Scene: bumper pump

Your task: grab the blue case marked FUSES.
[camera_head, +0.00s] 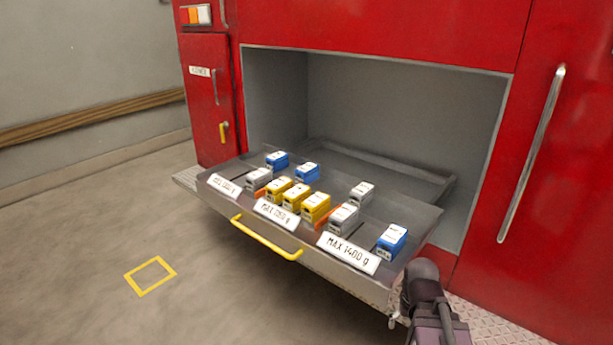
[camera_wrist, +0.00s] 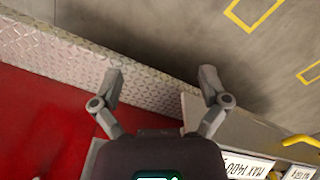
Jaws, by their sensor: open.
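Three blue cases lie in the pulled-out drawer in the head view. One blue case (camera_head: 391,241) is at the right front, behind the "MAX 1400 g" label. Another blue case (camera_head: 276,160) is at the back left, and a third blue case (camera_head: 307,172) is just right of it. Their white labels are too small to read, so I cannot tell which is marked FUSES. My gripper (camera_wrist: 160,80) is open and empty in the wrist view, its fingers wide apart over the tread-plate step, beside the drawer's corner. No blue case shows between the fingers.
The drawer (camera_head: 345,262) has a yellow handle (camera_head: 265,240) and load labels on its front. Several yellow cases (camera_head: 296,197) and grey cases (camera_head: 343,218) share it. Red vehicle panels (camera_head: 565,170) surround the bay. The floor (camera_head: 90,240) on the left is clear, with a yellow square (camera_head: 150,276).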

